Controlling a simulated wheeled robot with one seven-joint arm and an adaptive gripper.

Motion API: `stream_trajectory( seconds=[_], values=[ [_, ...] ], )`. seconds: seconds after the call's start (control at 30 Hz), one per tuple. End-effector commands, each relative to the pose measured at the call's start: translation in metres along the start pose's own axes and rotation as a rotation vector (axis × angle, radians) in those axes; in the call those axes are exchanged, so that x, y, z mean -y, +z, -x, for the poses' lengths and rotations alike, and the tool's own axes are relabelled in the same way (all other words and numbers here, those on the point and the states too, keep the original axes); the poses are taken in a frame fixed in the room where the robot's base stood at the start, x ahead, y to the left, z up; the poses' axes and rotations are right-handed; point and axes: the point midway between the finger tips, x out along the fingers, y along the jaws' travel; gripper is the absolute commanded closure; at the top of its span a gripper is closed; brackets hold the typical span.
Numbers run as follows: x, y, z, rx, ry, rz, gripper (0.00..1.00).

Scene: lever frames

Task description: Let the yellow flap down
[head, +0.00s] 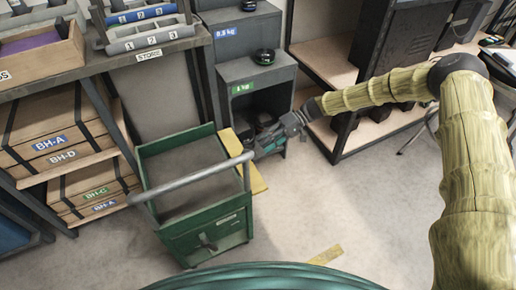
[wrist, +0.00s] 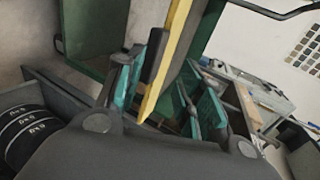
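The yellow flap (head: 259,180) is at the right side of a green cart (head: 207,222), reaching out beyond the cart's edge. Its exact tilt is hard to judge. My gripper (head: 254,147) is at the flap's outer side, near its far part. In the wrist view the yellow flap (wrist: 168,65) runs edge-on between the teal fingers of my gripper (wrist: 171,72). The dark pad of the left finger lies right beside the flap, apparently touching. A narrow dark gap shows toward the right finger, so I cannot tell whether the fingers grip it.
The cart's grey push bar (head: 195,176) crosses in front of the flap. A grey cubby (head: 255,85) with dark round items stands just behind my gripper. A wooden shelf (head: 325,65) is at the right.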

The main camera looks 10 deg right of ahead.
Motion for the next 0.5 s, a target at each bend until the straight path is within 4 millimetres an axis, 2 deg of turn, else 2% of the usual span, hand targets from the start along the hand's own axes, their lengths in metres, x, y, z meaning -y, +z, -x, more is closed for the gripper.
stream_trajectory(
  seconds=[0.03,0.2,0.5],
  values=[
    [0.000,0.000,0.011,-0.003,0.001,0.000,0.62],
    [-0.001,0.000,0.039,-0.001,0.002,0.000,0.62],
    [-0.001,0.001,0.065,0.001,0.001,-0.001,0.62]
  ],
)
